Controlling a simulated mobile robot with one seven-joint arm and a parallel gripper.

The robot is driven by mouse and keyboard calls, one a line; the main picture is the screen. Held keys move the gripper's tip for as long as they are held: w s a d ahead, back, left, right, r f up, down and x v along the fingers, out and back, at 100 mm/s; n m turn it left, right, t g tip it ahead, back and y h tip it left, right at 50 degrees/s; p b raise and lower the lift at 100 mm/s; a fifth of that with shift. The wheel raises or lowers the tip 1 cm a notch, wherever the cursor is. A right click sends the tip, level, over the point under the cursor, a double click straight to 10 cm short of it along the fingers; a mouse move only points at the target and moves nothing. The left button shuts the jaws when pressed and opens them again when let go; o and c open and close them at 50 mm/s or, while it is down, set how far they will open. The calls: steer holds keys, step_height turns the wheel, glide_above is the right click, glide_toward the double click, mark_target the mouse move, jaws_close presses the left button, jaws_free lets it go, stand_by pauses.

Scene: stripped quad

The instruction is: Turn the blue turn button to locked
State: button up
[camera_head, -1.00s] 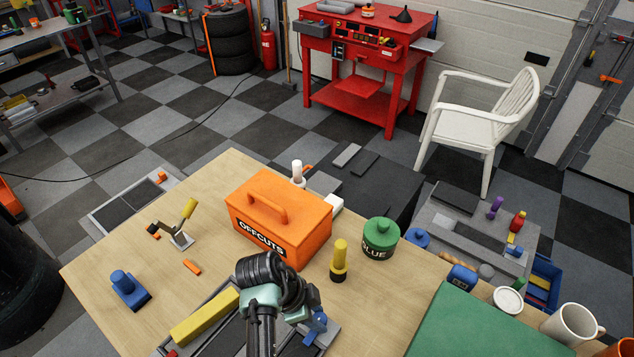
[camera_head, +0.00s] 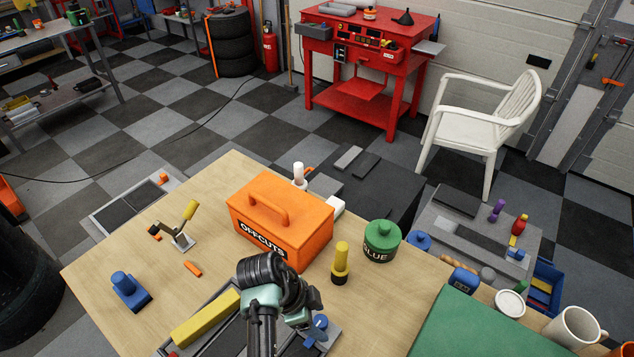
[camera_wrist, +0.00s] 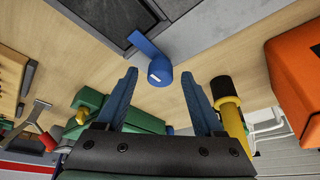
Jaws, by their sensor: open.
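The blue turn button (camera_wrist: 152,56) shows in the wrist view as a bar with a round end carrying a small white mark. Its bar reaches over the edge of a dark grey panel (camera_wrist: 92,22). It also shows in the head view (camera_head: 318,328), just right of my arm and partly covered. My gripper (camera_wrist: 160,76) is open, with its two blue fingers on either side of the button's round end in the picture. Nothing is held, and contact cannot be told. In the head view my arm hides the fingers.
A yellow-and-black cylinder (camera_wrist: 228,105) stands close to the right finger. An orange OFFCUTS box (camera_head: 280,222) stands behind my arm, with a green GLUE pot (camera_head: 382,242) to its right. A yellow bar (camera_head: 205,318) lies left of my arm.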

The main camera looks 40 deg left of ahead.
steer(key=shift+r, duration=0.15)
steer(key=p+v, duration=0.1)
steer(key=v, duration=1.1)
steer(key=shift+s+r, duration=0.2)
steer(key=shift+r, duration=0.15)
steer(key=shift+a, duration=0.1)
